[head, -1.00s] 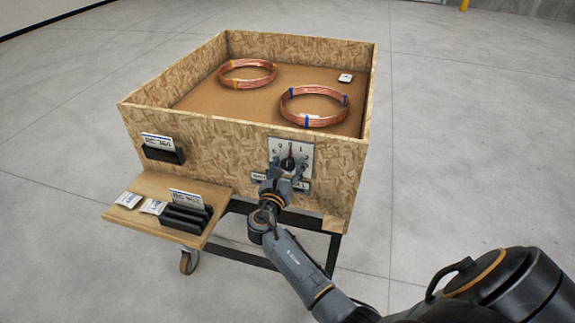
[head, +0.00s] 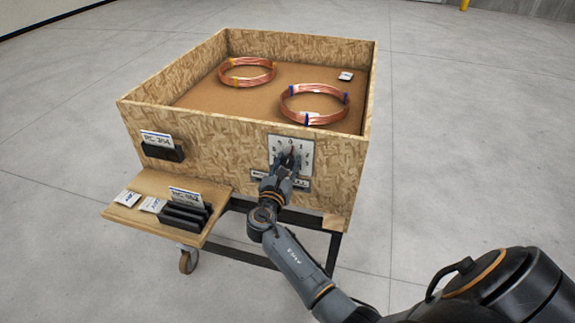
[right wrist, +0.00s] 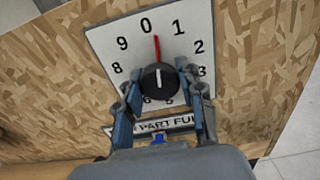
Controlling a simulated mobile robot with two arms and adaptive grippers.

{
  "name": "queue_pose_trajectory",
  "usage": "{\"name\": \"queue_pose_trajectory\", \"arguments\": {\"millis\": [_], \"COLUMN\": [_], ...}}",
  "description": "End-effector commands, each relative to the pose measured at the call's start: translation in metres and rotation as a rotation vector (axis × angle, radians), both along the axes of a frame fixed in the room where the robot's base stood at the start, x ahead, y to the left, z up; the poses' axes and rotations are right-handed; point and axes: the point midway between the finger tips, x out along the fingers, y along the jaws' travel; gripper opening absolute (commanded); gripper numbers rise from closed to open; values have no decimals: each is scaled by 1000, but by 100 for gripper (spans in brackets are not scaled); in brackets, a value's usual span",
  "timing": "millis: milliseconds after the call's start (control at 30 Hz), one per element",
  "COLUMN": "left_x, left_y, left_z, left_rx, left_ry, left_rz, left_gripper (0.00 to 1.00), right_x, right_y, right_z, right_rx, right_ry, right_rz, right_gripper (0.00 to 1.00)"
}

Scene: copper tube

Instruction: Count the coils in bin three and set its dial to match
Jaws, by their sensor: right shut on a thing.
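The bin (head: 196,134) is a chipboard box on a wheeled frame. Two copper coils lie apart inside it: one with yellow ties (head: 247,81) at the back left, one with blue ties (head: 314,117) nearer the front right. The white dial plate (head: 306,150) is on the bin's front; it also shows in the right wrist view (right wrist: 104,45) with digits around a black knob (right wrist: 158,80). The red pointer (right wrist: 156,50) points up, between 0 and 1, closer to 0. My right gripper (right wrist: 162,88) is shut on the knob and hides the lower digits. My left gripper is not in view.
A small white card (head: 346,76) lies in the bin's back right corner. A wooden shelf (head: 130,212) at the front left holds cards and black holders (head: 184,217). A labelled holder (head: 162,151) is above it. The surrounding concrete floor is clear.

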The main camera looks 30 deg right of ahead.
Motion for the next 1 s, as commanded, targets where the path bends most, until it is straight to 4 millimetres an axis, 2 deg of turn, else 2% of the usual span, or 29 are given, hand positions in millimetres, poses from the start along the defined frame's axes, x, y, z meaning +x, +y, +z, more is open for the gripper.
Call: {"name": "queue_pose_trajectory", "arguments": {"millis": [1000], "left_x": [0], "left_y": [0], "left_z": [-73], "left_rx": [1], "left_ry": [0], "left_rz": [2], "left_gripper": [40], "right_x": [0], "right_y": [0], "right_z": [-4], "right_rx": [590], "right_ry": [-690], "right_rz": [0], "right_gripper": [6]}}
